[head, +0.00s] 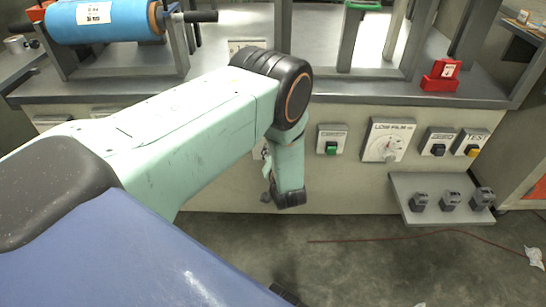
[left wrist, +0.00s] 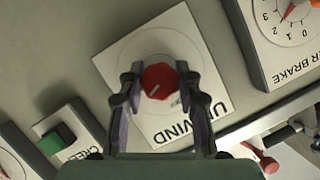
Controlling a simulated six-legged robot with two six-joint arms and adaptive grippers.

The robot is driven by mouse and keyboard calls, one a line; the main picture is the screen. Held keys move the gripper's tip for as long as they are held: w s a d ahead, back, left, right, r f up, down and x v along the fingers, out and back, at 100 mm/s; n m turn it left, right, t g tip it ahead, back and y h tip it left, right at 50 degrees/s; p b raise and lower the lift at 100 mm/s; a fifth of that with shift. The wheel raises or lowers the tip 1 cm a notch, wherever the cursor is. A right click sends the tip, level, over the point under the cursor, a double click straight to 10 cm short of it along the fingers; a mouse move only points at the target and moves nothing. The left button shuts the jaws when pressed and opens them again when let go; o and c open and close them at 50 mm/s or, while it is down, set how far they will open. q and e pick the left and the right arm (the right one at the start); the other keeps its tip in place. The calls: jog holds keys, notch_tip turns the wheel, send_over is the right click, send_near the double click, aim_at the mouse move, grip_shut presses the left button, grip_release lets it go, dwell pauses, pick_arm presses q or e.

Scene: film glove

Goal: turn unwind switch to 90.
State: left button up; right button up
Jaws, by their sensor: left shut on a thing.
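The unwind switch is a red round knob (left wrist: 160,82) with a pale pointer line, on a white plate (left wrist: 112,62) marked UNWIND, seen upside down in the left wrist view. The pointer line is slanted against the picture. My left gripper (left wrist: 158,84) is shut on the knob, with a dark fingertip on each side of it. In the head view my left arm reaches across to the panel and hides the knob and most of its plate. My right gripper is in neither view.
A green switch (left wrist: 59,138) and a brake dial (left wrist: 291,40) flank the plate in the left wrist view. In the head view the LOW FILM dial (head: 388,140), a green switch (head: 331,147) and a small shelf (head: 405,190) sit right of my arm.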

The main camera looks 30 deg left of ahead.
pick_arm(q)
jog(key=shift+d+m+y+b, duration=0.1)
jog(key=shift+m+y+b, duration=0.95)
jog(key=shift+m, duration=0.55)
jog(key=o, duration=1.2)
jog(key=v, duration=1.2)
jog(key=shift+w+r, duration=0.1)
